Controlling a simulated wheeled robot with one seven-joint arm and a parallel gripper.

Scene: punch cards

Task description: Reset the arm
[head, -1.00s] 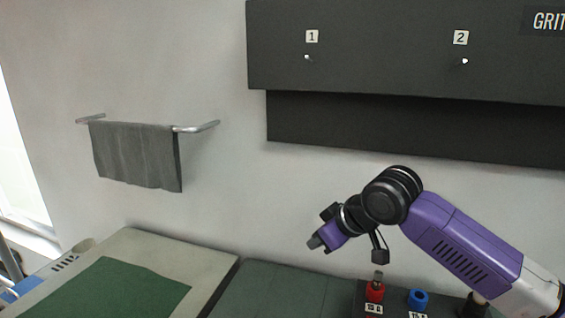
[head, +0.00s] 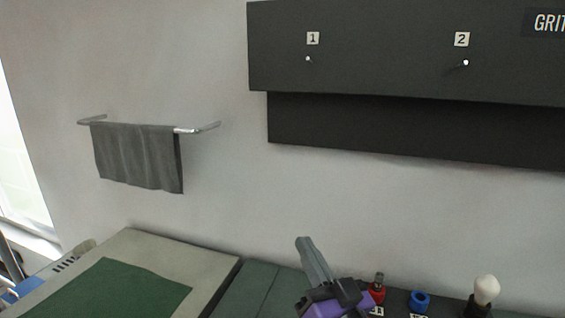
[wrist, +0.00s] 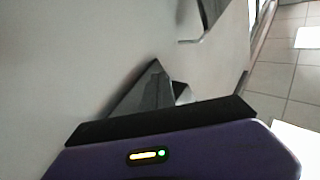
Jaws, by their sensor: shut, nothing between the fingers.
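My gripper (head: 312,258) is at the lower middle of the head view, with its grey fingers pointing up and slightly left above the dark green bench. The fingers are together with nothing between them. My purple wrist shows below them, cut off by the bottom edge. In the wrist view my gripper's fingers (wrist: 155,90) also show, with the pale wall behind them.
A red holder (head: 377,293), a blue ring (head: 419,301) and a white-topped item (head: 486,290) stand right of my gripper. A green mat (head: 110,290) lies at left. A grey towel (head: 138,157) hangs on a rail. A dark board (head: 390,50) with pegs is above.

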